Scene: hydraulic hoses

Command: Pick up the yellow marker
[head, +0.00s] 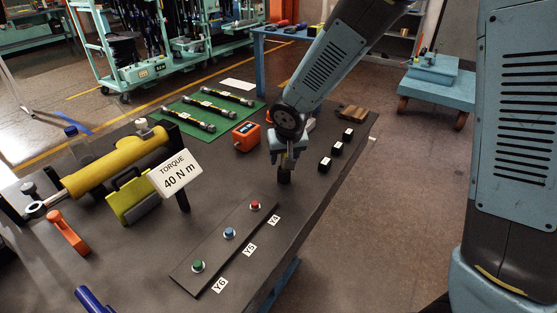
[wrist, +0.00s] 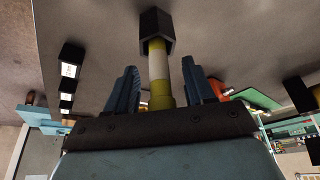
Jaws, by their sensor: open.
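My gripper (head: 286,158) points down over the dark table, right of its middle. In the wrist view, its two blue fingers (wrist: 159,66) are open, one on each side of the yellow marker (wrist: 161,95). The marker has a pale white band, and a black hexagonal piece (wrist: 157,30) is at its table end. In the head view this dark piece (head: 284,174) shows just below the fingers, and the yellow part is hidden by my gripper. I cannot tell whether either finger touches the marker.
Several black labelled blocks (head: 337,148) lie right of my gripper, and an orange device (head: 246,136) lies left. A panel with coloured fittings (head: 220,254) is in front. A torque sign (head: 176,172) and yellow cylinder (head: 105,168) stand left. Hoses lie on a green mat (head: 192,107) behind.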

